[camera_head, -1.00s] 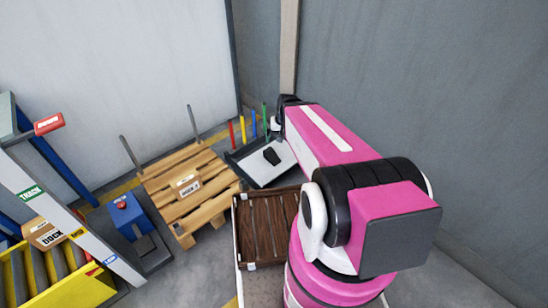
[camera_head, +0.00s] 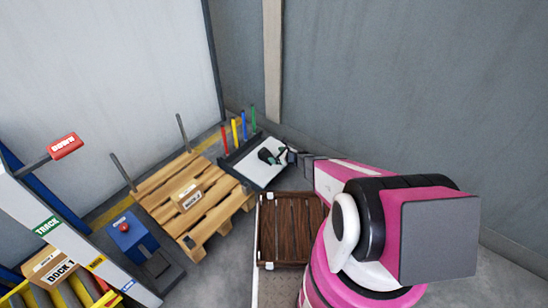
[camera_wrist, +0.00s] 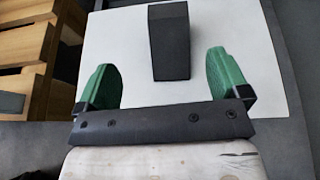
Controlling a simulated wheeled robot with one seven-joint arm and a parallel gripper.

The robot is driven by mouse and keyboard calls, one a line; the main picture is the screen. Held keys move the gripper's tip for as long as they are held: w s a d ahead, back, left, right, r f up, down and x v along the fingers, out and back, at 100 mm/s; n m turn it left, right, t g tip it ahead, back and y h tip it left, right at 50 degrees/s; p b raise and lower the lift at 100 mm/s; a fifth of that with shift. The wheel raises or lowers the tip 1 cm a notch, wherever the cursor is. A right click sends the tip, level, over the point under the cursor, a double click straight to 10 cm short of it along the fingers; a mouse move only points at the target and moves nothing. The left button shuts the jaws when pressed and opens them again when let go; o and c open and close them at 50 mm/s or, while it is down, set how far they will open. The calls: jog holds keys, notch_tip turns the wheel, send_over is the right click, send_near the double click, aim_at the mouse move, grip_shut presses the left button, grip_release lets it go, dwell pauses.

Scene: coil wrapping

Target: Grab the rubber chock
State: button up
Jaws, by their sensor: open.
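The rubber chock is a black block (camera_wrist: 169,40) lying on a white sheet (camera_wrist: 120,35) in the wrist view. In the head view the chock (camera_head: 265,155) is a small dark shape, partly merged with my gripper. My gripper (camera_wrist: 160,60) has two green fingers, spread wide and open. In the wrist view the chock's near end lies between the fingers, with clear gaps on both sides and no contact visible. In the head view my gripper (camera_head: 277,157) is over the right part of the white sheet.
The sheet lies in a dark tray (camera_head: 232,162) with red, yellow, blue and green posts behind it. A brown slatted crate (camera_head: 290,235) is near my arm. Walls close the back and right.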

aim_at(265, 152)
jog(key=shift+w+d+f+m, duration=0.2)
jog(key=shift+f+m, duration=0.2)
jog(key=shift+f, duration=0.25)
jog(key=shift+w+f, duration=0.1)
jog(key=shift+f, duration=0.05)
jog(key=shift+t, duration=0.3)
jog(key=x, duration=0.4)
jog(key=shift+w+a+f, duration=0.1)
jog(key=shift+w+a, duration=0.05)
jog(key=shift+w, duration=0.05)
jog(key=shift+r+x, duration=0.15)
jog(key=shift+x, duration=1.3)
jog(key=shift+r+x, duration=0.1)
jog(key=shift+x, duration=1.35)
jog(key=shift+c, duration=0.3)
jog(key=c, duration=1.1)
